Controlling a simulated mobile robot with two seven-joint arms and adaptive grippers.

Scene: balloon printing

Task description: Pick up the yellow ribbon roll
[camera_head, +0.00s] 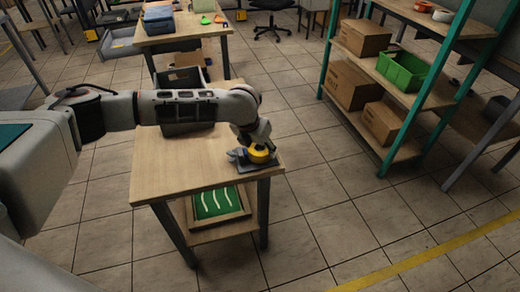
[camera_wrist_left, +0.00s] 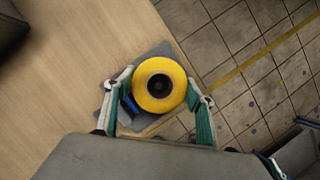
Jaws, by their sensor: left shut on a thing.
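The yellow ribbon roll (camera_head: 259,154) is at the front right corner of the wooden table (camera_head: 165,172). In the left wrist view the roll (camera_wrist_left: 159,85) shows from above as a yellow ring with a dark centre. My left gripper (camera_head: 252,148) reaches down over the corner. In the left wrist view its two green-padded fingers (camera_wrist_left: 160,100) are on both sides of the roll and shut on it. A flat grey piece (camera_wrist_left: 152,56) lies under the roll. I cannot tell whether the roll is clear of it. My right gripper is not in view.
A framed green board with white wavy strips (camera_head: 218,203) lies on the table's lower shelf. A shelf rack with cardboard boxes (camera_head: 352,85) and a green crate (camera_head: 402,70) stands at the right. The floor between is clear.

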